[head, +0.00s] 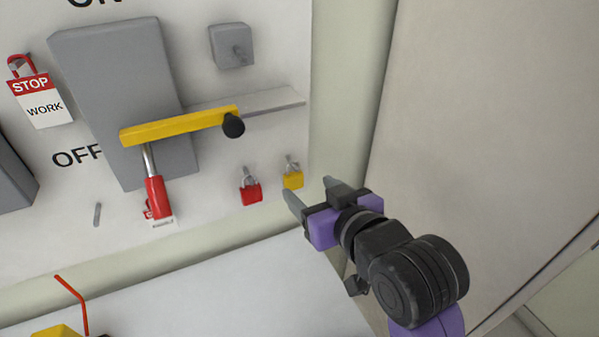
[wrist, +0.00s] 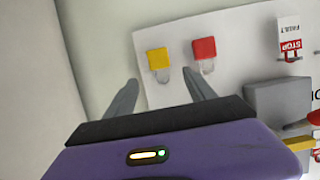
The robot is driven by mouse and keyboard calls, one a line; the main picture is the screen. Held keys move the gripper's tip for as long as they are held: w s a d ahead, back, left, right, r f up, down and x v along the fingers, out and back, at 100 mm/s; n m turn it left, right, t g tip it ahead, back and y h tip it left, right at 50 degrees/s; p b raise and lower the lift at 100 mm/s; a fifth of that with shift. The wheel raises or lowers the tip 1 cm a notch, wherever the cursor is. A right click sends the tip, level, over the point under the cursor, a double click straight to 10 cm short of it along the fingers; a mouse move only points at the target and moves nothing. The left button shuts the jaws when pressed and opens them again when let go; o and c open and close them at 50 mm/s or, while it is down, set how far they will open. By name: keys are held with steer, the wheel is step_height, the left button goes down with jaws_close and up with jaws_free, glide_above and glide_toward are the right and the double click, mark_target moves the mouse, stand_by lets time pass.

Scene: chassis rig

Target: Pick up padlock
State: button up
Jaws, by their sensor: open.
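A yellow padlock (head: 292,180) and a red padlock (head: 251,192) hang side by side low on the white panel in the head view. In the wrist view, the yellow padlock (wrist: 157,59) appears beyond the space between my fingers, and the red padlock (wrist: 204,47) is to its right, beyond the right finger. A larger red padlock (head: 157,198) hangs under the yellow lever at the left. My gripper (head: 309,190) is open and empty, just right of and in front of the yellow padlock. Its fingers appear apart from both small padlocks.
A yellow lever (head: 180,125) with a black knob crosses a grey box (head: 125,90). A stop tag (head: 37,95) hangs at upper left. A white surface (head: 200,295) lies below the panel. A plain beige wall (head: 480,130) stands at the right.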

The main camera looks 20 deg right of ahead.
mark_target(295, 179)
steer(key=shift+f+p+x, duration=0.1)
steer(key=shift+p+x, duration=0.2)
steer(key=shift+x, duration=1.65)
steer(key=shift+f+p+x, duration=0.15)
steer(key=shift+p+x, duration=0.1)
steer(key=shift+x, duration=1.65)
jaws_close()
